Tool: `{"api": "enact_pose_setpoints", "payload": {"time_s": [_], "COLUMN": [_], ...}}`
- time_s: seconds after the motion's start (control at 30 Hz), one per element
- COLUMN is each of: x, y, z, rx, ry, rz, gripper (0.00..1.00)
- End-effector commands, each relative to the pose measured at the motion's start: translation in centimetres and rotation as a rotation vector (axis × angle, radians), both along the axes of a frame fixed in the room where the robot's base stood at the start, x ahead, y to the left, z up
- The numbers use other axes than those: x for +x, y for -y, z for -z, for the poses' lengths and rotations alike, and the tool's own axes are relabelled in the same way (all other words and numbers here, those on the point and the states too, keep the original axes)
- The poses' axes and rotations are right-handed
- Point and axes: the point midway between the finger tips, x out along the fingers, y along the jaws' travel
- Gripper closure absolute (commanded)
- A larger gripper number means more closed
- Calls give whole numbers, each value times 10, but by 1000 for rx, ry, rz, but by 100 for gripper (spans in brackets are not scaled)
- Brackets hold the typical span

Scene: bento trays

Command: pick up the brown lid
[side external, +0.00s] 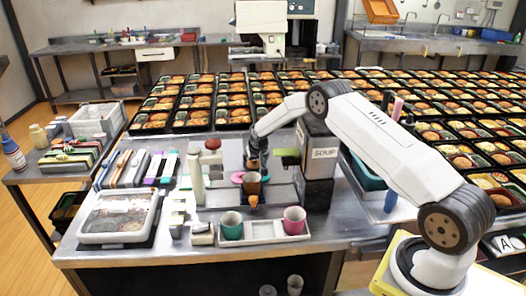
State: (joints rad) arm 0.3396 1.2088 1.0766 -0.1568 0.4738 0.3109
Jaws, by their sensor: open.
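My gripper (253,166) points down over the steel work table, just above a brown cup (252,186). It is open, with nothing visibly held, though its fingertips are small and dark here. A pink disc like a lid (237,177) lies just left of the brown cup. I cannot pick out a brown lid for certain; the gripper and the brown cup cover part of that spot. A teal cup (231,226) and a magenta cup (294,220) stand on a light tray (264,231) at the front.
A tall box marked SOUP (318,160) stands close right of the gripper. Rows of filled bento trays (232,116) cover the back.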

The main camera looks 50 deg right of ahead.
Motion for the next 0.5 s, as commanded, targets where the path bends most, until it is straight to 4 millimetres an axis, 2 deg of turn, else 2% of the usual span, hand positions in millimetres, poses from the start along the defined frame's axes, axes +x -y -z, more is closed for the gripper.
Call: {"api": "enact_pose_setpoints", "payload": {"time_s": [0.2,0.27,0.4,0.43,0.5], "x": [0,0,0,0,0], "y": [0,0,0,0,0], "z": [0,0,0,0,0], "rx": [0,0,0,0,0], "ry": [0,0,0,0,0], "rz": [0,0,0,0,0], "gripper": [0,16,60,64,64]}}
